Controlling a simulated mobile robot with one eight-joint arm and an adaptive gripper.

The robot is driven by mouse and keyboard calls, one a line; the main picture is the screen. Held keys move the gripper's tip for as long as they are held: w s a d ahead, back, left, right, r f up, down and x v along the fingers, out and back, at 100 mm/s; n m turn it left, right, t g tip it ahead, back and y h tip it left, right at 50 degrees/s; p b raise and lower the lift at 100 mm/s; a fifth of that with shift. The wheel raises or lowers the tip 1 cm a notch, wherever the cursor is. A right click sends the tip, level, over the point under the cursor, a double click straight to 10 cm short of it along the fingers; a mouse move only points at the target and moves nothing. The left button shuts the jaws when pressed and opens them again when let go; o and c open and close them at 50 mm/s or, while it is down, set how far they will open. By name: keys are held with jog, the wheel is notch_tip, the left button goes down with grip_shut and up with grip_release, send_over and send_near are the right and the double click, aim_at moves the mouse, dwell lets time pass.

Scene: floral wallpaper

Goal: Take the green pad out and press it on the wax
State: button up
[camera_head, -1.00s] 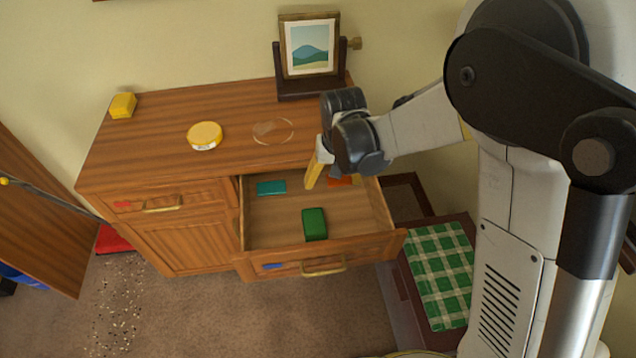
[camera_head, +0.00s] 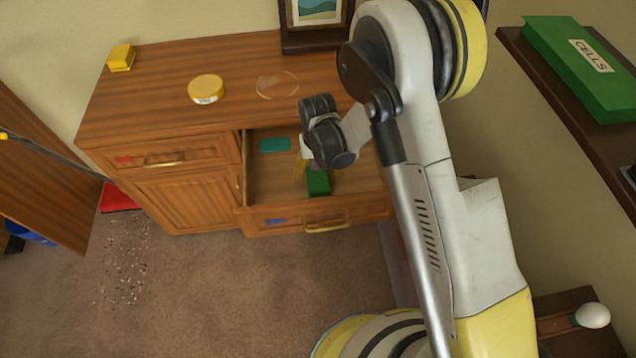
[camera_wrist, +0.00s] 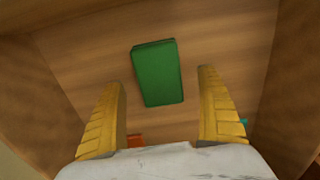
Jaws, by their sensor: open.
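The green pad (camera_head: 318,183) lies in the open drawer (camera_head: 378,205). In the wrist view the pad (camera_wrist: 158,73) is a thick, slightly tilted block on the drawer floor, ahead of and between my fingers. My gripper (camera_head: 301,168) hangs over the drawer beside the pad, pointing down. In the wrist view my gripper (camera_wrist: 160,80) has its yellow ribbed fingers wide apart, with nothing between them gripped. A round yellow tin (camera_head: 206,89) stands on the cabinet top; its label is too small to read, so I cannot tell whether it holds the wax.
A teal flat piece (camera_head: 275,145) lies at the drawer's back. An orange piece (camera_wrist: 135,140) shows near my left finger. The cabinet top (camera_head: 165,110) also bears a yellow block (camera_head: 121,58), a clear ring-shaped mark (camera_head: 277,85) and a picture stand (camera_head: 316,40). Drawer walls surround my gripper.

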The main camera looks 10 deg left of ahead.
aim_at(318, 178)
notch_tip(318, 178, down, 4)
jog(key=shift+r+b, duration=0.1)
jog(key=shift+b, duration=0.75)
jog(key=c, duration=1.3)
jog(key=shift+r, duration=0.15)
notch_tip(318, 178, up, 10)
jog(key=p, duration=0.4)
jog(key=shift+p, duration=0.4)
